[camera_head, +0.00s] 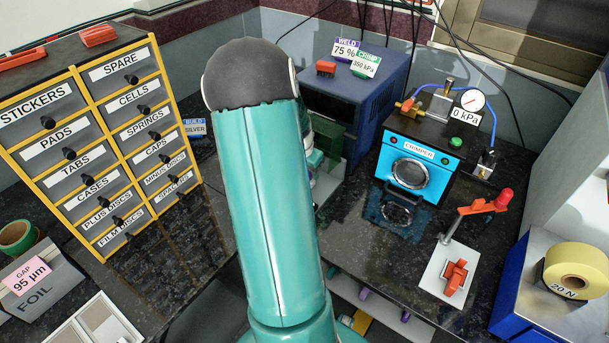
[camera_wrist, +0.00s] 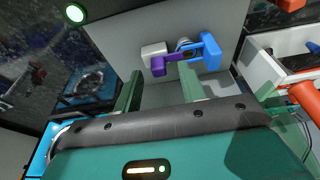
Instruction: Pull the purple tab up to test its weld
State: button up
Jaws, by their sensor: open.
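The purple tab (camera_wrist: 160,66) shows in the wrist view as a bent strip, beside a small white block (camera_wrist: 153,49) and a blue bracket (camera_wrist: 211,52). A grey round part (camera_wrist: 184,44) sits behind it, partly covered. My gripper (camera_wrist: 162,74) is open, with one green finger on each side below the tab in the picture. The tab appears between the fingertips; I cannot tell how far beyond them it lies, and no grip on it shows. In the head view my arm hides the tab and the fingers.
The blue crimper (camera_head: 421,155) stands right of my arm, with a red-handled lever stand (camera_head: 450,268) in front of it. A dark blue welder cabinet (camera_head: 365,95) stands behind my arm. Labelled drawers (camera_head: 110,140) fill the left. A yellow roll (camera_head: 580,270) sits at far right.

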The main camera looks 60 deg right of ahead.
jog(key=v, duration=1.3)
jog(key=shift+r, duration=0.25)
jog(key=w+a+r+n+t+y, duration=0.15)
jog(key=w+a+r+n, duration=0.3)
jog(key=a, duration=0.75)
jog(key=w+a+r+n+t, duration=0.3)
jog(key=w+a+r+n, duration=0.15)
jog(key=a, duration=0.85)
jog(key=s+a+r+n, duration=0.1)
jog(key=s+a+n, duration=0.1)
jog(key=a, duration=0.5)
jog(key=s+a+r+n+t+y, duration=0.1)
jog(key=s+a+n, duration=0.1)
jog(key=a+n, duration=0.3)
jog(key=s+a+n, duration=0.2)
jog(key=a+n, duration=0.1)
jog(key=a, duration=0.5)
jog(key=shift+a+r+n+t+y, duration=0.35)
jog(key=shift+a+r+n, duration=0.05)
jog(key=shift+c, duration=0.5)
